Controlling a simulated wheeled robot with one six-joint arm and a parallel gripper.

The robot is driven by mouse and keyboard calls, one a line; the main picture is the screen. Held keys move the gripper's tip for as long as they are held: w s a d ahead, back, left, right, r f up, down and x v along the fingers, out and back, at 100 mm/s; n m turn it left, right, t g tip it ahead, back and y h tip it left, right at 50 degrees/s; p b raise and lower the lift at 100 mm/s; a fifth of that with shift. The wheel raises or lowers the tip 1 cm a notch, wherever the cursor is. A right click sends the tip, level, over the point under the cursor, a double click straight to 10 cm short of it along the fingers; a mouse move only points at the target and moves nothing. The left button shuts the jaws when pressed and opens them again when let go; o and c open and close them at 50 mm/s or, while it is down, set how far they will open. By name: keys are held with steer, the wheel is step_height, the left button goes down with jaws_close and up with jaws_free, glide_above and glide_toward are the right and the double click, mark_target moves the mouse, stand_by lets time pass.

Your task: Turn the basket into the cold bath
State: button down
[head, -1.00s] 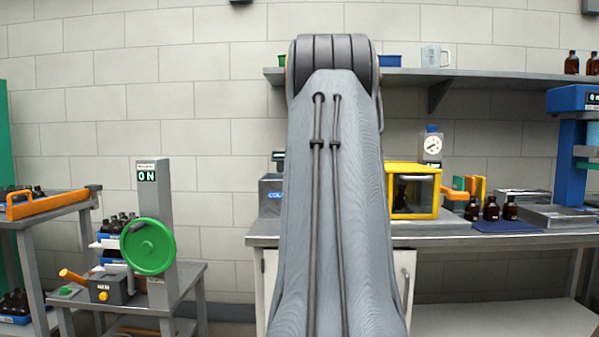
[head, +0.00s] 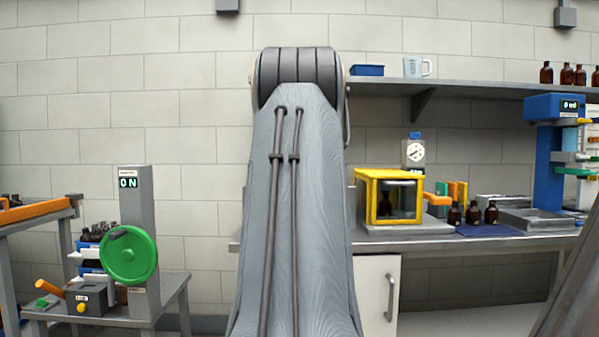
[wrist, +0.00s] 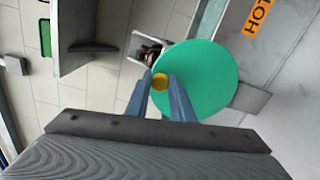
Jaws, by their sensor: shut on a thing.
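An orange label reading HOT (wrist: 258,17) lies on a pale surface at the upper right. A small pale-walled basket (wrist: 138,47) with dark bottles in it shows beyond the disc, partly covered by it. The cold bath is not seen now; my arm fills the middle of the head view, and my gripper is hidden there.
In the head view a green handwheel (head: 129,255) stands on a post reading ON, at left. A yellow-framed box (head: 391,198), several amber bottles and a blue press (head: 555,108) stand along the bench (head: 480,243). A shelf (head: 470,90) runs above.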

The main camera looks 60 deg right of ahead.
steer(key=c, duration=1.5)
jaws_free()
steer(key=shift+w, duration=0.1)
steer(key=shift+c, duration=0.2)
steer(key=b+v, duration=0.1)
steer(key=v, duration=0.6)
steer(key=shift+s+a, duration=0.25)
steer(key=shift+a, duration=0.1)
steer(key=shift+r, duration=0.1)
